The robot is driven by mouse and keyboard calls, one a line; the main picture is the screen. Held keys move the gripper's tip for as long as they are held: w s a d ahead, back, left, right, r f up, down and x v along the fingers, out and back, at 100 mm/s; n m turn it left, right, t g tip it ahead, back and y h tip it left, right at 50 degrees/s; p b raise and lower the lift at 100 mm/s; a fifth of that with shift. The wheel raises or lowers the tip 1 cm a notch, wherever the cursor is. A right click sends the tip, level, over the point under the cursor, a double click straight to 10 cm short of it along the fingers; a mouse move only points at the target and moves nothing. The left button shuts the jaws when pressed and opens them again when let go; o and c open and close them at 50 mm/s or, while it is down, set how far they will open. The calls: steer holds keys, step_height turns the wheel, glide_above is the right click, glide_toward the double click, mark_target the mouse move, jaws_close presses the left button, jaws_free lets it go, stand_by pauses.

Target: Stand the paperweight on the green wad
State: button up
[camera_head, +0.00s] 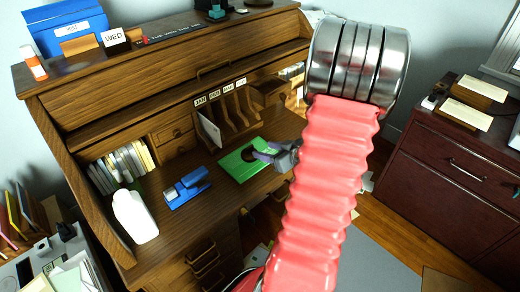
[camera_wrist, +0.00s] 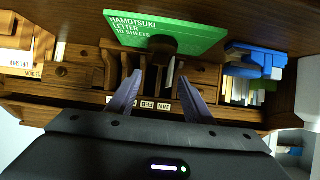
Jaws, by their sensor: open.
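The green wad (camera_head: 232,167) is a flat letter pad lying on the desk's writing surface. It also shows in the wrist view (camera_wrist: 190,36), with white lettering. A dark, rounded paperweight (camera_head: 248,154) appears to stand on the wad; it also shows in the wrist view (camera_wrist: 163,45) as a dark knob overlapping the wad's edge. My gripper (camera_head: 262,153) is open and empty, close to the paperweight on its right side. In the wrist view the fingertips (camera_wrist: 160,76) are spread apart, with the paperweight just beyond the gap. Exact contact under the paperweight is hidden.
A blue stapler-like item (camera_head: 187,188) and a white bottle (camera_head: 135,215) stand left of the wad. Desk cubbyholes (camera_head: 232,108) rise behind it. A blue box (camera_head: 65,27) is on the desk top. My arm hides part of the desk's right side.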

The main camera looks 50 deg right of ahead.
steer(key=shift+s+r, duration=0.3)
steer(key=shift+s, duration=0.25)
stand_by(0.4)
steer(key=w+a+r+g+h, duration=0.2)
steer(key=w+r+h, duration=0.3)
steer(key=r, duration=0.4)
steer(key=w+a+r+g, duration=0.2)
steer(key=a+r, duration=0.5)
steer(key=a, duration=0.2)
steer(key=s+a+r+g+y, duration=0.1)
steer(key=s+a, duration=0.3)
steer(key=a, duration=0.5)
steer(key=s+a+r+n+y, duration=0.1)
steer(key=s+a+y, duration=0.2)
steer(key=a, duration=0.6)
steer(key=s+a+r+g+y, duration=0.1)
steer(key=s+a+y, duration=0.1)
steer(key=s+a, duration=0.4)
steer(key=a, duration=0.3)
steer(key=shift+s+g, duration=0.3)
steer(key=shift+s, duration=0.1)
